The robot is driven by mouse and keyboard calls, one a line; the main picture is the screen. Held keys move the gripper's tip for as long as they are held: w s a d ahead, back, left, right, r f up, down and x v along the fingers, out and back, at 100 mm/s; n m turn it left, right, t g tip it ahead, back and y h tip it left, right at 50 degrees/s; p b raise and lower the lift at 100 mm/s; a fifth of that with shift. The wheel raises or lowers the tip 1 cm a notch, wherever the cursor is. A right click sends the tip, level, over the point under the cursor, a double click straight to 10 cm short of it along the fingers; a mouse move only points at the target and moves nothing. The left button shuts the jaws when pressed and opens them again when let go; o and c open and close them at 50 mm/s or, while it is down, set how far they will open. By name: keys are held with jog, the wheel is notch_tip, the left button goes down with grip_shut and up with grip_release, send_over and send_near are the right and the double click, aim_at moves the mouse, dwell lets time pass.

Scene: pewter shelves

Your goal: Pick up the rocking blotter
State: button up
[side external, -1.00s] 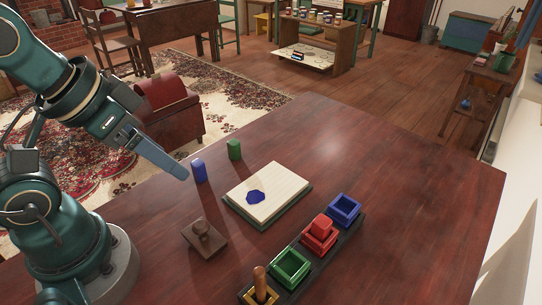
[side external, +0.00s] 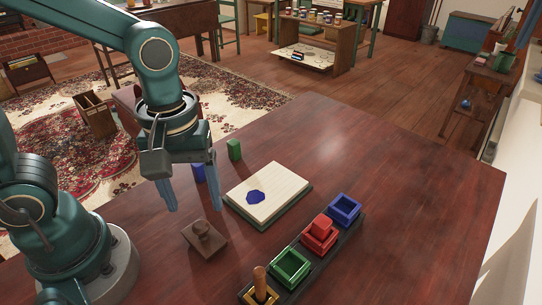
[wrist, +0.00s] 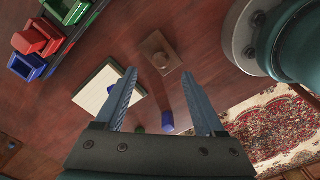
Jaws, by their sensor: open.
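The rocking blotter (side external: 203,239) is a brown wooden piece with a round knob on top. It rests on the dark red table, in front of the paper pad's left end. It also shows in the wrist view (wrist: 156,52), just beyond my fingertips. My gripper (side external: 194,208) points down, open and empty, with its two blue-grey fingers above the table, behind and a little left of the blotter in the side view. In the wrist view the open fingers (wrist: 159,72) have bare table between their tips. The fingers appear apart from the blotter.
A cream pad (side external: 284,188) with a blue ink blot lies right of the blotter. A blue block (side external: 198,173), partly behind my gripper, and a green block (side external: 234,149) stand behind. A dark rack (side external: 304,266) holds green, red, blue and gold holders. The table's right side is clear.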

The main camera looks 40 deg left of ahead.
aim_at(200, 224)
jog(key=shift+f, duration=2.65)
grip_shut()
